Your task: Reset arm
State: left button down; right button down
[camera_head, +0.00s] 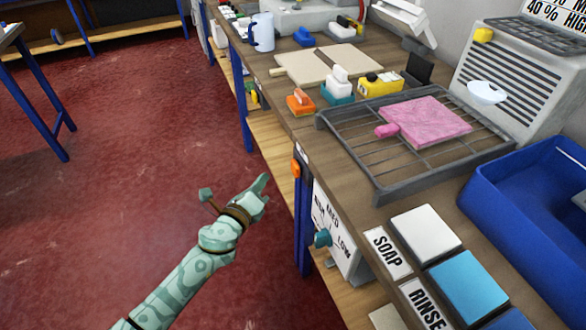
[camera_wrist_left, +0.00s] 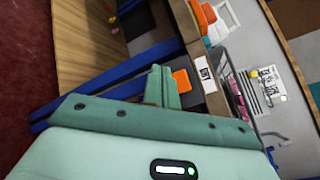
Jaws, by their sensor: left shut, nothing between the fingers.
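My left gripper (camera_head: 263,184) is shut and empty, in the air over the red floor, left of the workbench's front edge and apart from it. In the left wrist view my left gripper's fingers (camera_wrist_left: 162,84) are together, with the bench front behind them. My right gripper is in neither view.
The floor (camera_head: 110,190) at left is clear.

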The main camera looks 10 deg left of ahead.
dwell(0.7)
